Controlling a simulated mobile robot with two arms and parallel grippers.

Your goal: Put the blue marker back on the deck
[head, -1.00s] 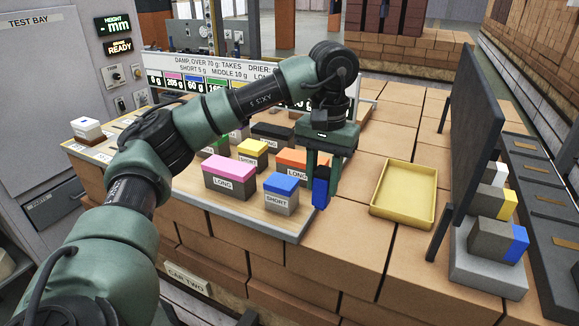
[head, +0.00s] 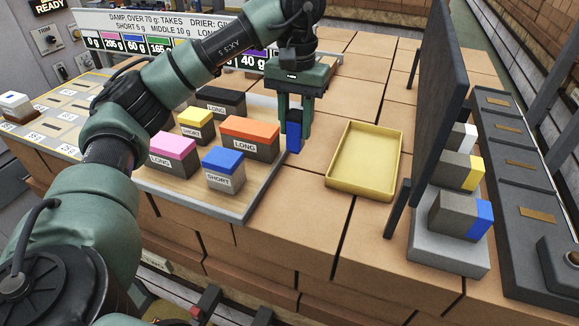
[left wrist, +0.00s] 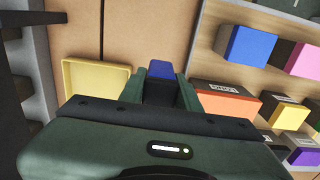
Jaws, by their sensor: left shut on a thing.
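My left gripper (head: 293,128) is shut on the blue marker (head: 294,142), a small upright blue piece. The marker appears just right of the wooden board's edge (head: 262,200), beside the orange LONG block (head: 250,128). I cannot tell whether its lower end touches the brick surface. In the left wrist view the marker (left wrist: 161,70) shows between the fingers (left wrist: 160,90), with the yellow tray (left wrist: 95,76) on the left and the board on the right. A blue-topped SHORT block (head: 222,165) stands on the board. My right gripper is not seen.
The yellow tray (head: 335,186) lies empty right of the marker on the brick top. A dark upright panel (head: 425,120) stands farther right, with blocks on grey steps (head: 450,250) behind it. Pink (head: 168,148), yellow (head: 196,120) and black-topped (head: 220,102) blocks stand on the board. Bare brick lies around the tray.

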